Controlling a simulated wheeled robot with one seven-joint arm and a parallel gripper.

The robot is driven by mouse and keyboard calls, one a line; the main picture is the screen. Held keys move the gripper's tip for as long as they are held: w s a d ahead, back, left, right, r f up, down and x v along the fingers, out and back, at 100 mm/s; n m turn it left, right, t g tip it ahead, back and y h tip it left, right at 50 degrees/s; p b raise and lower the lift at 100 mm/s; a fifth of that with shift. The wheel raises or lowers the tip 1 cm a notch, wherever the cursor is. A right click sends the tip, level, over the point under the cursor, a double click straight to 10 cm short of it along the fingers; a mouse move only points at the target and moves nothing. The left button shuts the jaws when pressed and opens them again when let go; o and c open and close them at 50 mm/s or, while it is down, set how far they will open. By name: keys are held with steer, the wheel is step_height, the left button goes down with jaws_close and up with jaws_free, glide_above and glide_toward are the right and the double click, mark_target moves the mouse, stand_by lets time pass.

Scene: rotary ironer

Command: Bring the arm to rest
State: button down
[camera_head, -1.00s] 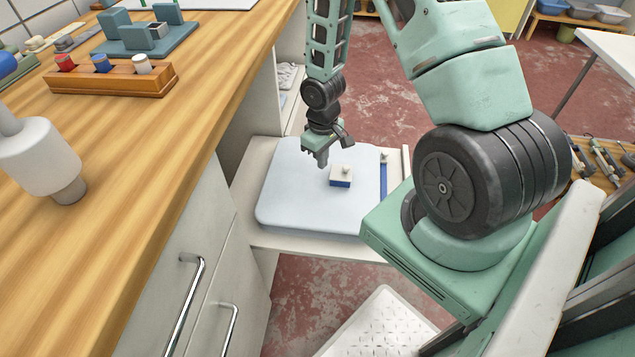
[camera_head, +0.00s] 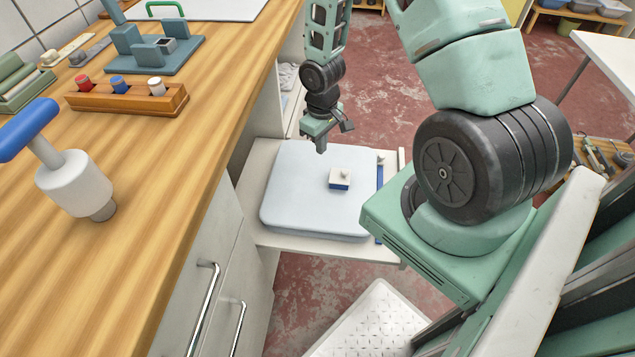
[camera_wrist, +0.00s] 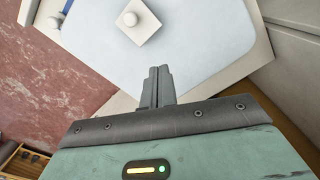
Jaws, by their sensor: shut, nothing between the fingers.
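My gripper (camera_head: 321,146) hangs at the end of my arm, pointing down above the pale blue pad (camera_head: 295,205) on the low white shelf. Its fingers are shut with nothing between them; the wrist view shows the two fingertips (camera_wrist: 161,72) pressed together. My gripper is apart from the small white block with a blue base and a knob (camera_head: 340,179), which sits on the pad just beyond the fingertips in the wrist view (camera_wrist: 138,24).
The wooden counter (camera_head: 170,200) fills the left. On it stand a white roller-like tool with a blue handle (camera_head: 72,185), a wooden rack of coloured pegs (camera_head: 125,98) and a grey-blue fixture (camera_head: 150,52). A blue strip (camera_head: 380,172) lies along the shelf's right side. Red floor shows beyond.

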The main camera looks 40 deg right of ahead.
stand_by(0.5)
steer(key=s+a+r+m+t, duration=0.15)
steer(key=a+r, duration=0.35)
steer(key=r, duration=0.6)
steer(key=s+a+r+t, duration=0.1)
steer(key=s+a+r, duration=0.3)
steer(key=r, duration=0.7)
steer(key=s+a+r+n+g+p, duration=0.1)
steer(key=s+a+r+n+p, duration=0.2)
steer(key=a, duration=0.7)
steer(key=s+a+r+n+g+p, duration=0.1)
steer(key=s+a+r+n+p, duration=0.3)
steer(key=s+a+r, duration=0.3)
steer(key=s+a, duration=0.3)
steer(key=shift+y, duration=0.3)
steer(key=shift+d+n+g, duration=0.15)
steer(key=shift+n+g, duration=0.1)
